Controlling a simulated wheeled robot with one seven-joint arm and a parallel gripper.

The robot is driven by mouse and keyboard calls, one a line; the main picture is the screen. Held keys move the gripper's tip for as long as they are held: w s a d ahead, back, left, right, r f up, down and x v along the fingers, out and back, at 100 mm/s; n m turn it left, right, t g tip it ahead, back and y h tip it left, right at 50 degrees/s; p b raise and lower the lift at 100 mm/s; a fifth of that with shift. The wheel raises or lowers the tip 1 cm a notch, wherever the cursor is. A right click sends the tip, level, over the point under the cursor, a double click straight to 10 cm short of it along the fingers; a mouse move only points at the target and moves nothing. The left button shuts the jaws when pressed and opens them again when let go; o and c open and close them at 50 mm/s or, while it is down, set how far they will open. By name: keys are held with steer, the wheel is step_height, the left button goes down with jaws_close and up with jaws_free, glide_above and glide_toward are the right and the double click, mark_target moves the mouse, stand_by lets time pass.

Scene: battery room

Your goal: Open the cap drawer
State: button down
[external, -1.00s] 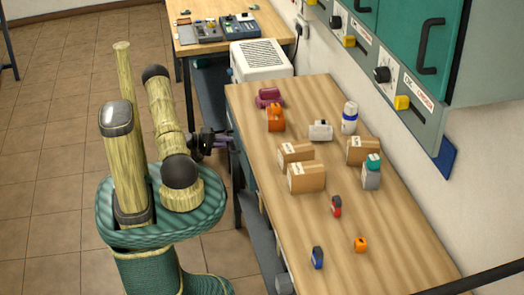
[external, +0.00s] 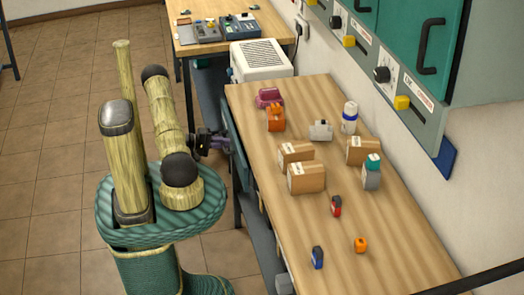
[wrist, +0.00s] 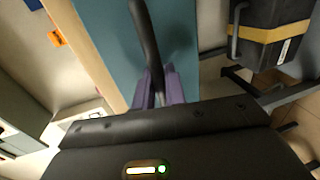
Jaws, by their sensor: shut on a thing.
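The cap drawer shows in the wrist view as a teal front (wrist: 185,35) with a dark bar handle (wrist: 146,35). My gripper (wrist: 157,85) has its purple fingers on either side of the handle and is shut on it. In the external view my gripper (external: 224,144) is at the left side of the wooden workbench (external: 400,230), below its top. The teal drawer front (external: 237,150) shows there as a narrow strip standing slightly out from the bench edge. The drawer's inside is not visible.
Cardboard boxes (external: 307,178), bottles (external: 349,118) and small coloured items stand on the bench top. A white vented unit (external: 262,61) is behind the bench. A dark case with a yellow band (wrist: 270,33) is at the upper right of the wrist view. Open tiled floor (external: 50,150) lies left.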

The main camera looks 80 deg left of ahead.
steer(key=f+p+v, duration=0.2)
steer(key=f+v, duration=0.1)
steer(key=v, duration=1.4)
steer(key=shift+s+f+p, duration=0.3)
steer(key=shift+s+p, duration=0.05)
steer(key=c, duration=1.8)
jaws_free()
steer(key=s+r, duration=0.1)
steer(key=r, duration=0.1)
steer(key=s+r, duration=0.1)
steer(key=r, duration=0.2)
steer(key=s+r, duration=0.1)
steer(key=r, duration=0.1)
steer(key=shift+r, duration=0.35)
